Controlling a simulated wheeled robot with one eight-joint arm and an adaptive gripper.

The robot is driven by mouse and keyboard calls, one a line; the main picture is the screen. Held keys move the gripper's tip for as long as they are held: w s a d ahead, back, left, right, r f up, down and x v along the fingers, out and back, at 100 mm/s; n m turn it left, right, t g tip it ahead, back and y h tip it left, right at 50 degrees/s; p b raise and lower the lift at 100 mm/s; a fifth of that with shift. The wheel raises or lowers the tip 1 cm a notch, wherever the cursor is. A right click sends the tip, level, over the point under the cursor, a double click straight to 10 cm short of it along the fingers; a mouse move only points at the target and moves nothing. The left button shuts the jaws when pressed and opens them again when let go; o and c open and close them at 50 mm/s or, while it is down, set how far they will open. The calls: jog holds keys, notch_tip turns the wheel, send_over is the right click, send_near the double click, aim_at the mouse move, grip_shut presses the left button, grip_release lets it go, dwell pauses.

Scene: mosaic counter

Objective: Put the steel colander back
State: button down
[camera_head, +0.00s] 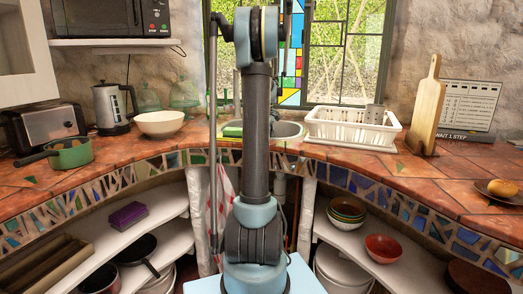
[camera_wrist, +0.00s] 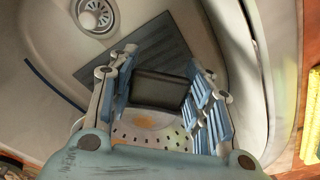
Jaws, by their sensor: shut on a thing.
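My gripper (camera_wrist: 162,76) shows in the wrist view over the sink basin, its blue-padded fingers wide apart. Between the fingers, close to the palm, is a pale perforated metal surface with an orange tint, which looks like the steel colander (camera_wrist: 150,138). The fingers are shut on it. A dark rectangular block (camera_wrist: 160,92) lies between the fingers beyond it; I cannot tell what it is. Most of the colander is hidden by my gripper. In the head view, my arm hides the gripper and the colander.
The sink (camera_head: 289,131) is set in the tiled counter, with a drain (camera_wrist: 95,14) inside. A white dish rack (camera_head: 352,128) stands to its right, a cutting board (camera_head: 427,105) farther right. A white bowl (camera_head: 159,123), kettle (camera_head: 112,108) and green pan (camera_head: 69,153) are left. Shelves below hold bowls.

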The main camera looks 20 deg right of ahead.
jog(key=shift+f, duration=2.3)
jog(key=c, duration=0.8)
grip_release()
jog(key=shift+c, duration=0.2)
jog(key=shift+s+r, duration=0.1)
notch_tip(320, 180, up, 12)
jog(key=s, duration=0.1)
jog(key=shift+s+d, duration=0.15)
jog(key=shift+s, duration=0.15)
